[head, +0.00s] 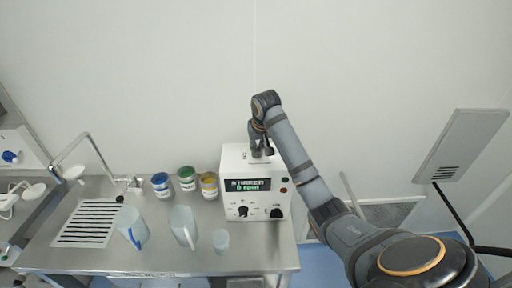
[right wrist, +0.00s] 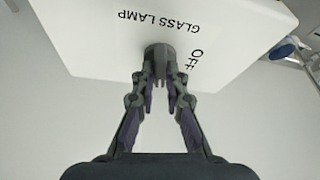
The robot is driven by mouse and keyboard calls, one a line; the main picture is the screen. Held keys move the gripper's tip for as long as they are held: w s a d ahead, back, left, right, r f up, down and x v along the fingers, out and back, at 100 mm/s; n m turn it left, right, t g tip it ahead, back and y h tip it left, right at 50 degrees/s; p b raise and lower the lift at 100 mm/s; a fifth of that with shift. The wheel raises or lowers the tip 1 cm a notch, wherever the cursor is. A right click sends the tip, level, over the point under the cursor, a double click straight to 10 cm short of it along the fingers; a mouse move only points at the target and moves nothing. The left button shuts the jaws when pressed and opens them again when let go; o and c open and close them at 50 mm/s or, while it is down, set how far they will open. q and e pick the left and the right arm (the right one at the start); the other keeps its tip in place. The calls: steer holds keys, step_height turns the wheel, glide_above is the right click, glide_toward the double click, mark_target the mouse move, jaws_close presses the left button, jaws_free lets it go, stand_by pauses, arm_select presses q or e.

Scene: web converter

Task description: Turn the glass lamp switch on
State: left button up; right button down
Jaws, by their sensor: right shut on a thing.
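The glass lamp switch is a dark grey round knob (right wrist: 160,52) on the white box (head: 247,160). In the right wrist view, the label GLASS LAMP appears upside down beside it, and the word OFF is to its right. My right gripper (head: 262,150) has come down onto the top of the white box, and in the right wrist view its fingertips (right wrist: 160,75) are shut on the knob. Part of the knob is hidden by the fingers. My left gripper is not in view.
The box front has a green-lit display (head: 247,185) and black knobs (head: 243,211). On the steel table (head: 160,262) stand blue, green and yellow-lidded jars (head: 187,178), clear jugs (head: 184,227) and a small cup (head: 220,241). A tap and drain grid (head: 88,223) are at left.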

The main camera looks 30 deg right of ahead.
steer(key=shift+w+r+m+h, duration=0.15)
steer(key=shift+m+h, duration=0.15)
steer(key=shift+m, duration=0.8)
steer(key=c, duration=1.4)
jaws_free()
steer(key=shift+a, duration=0.15)
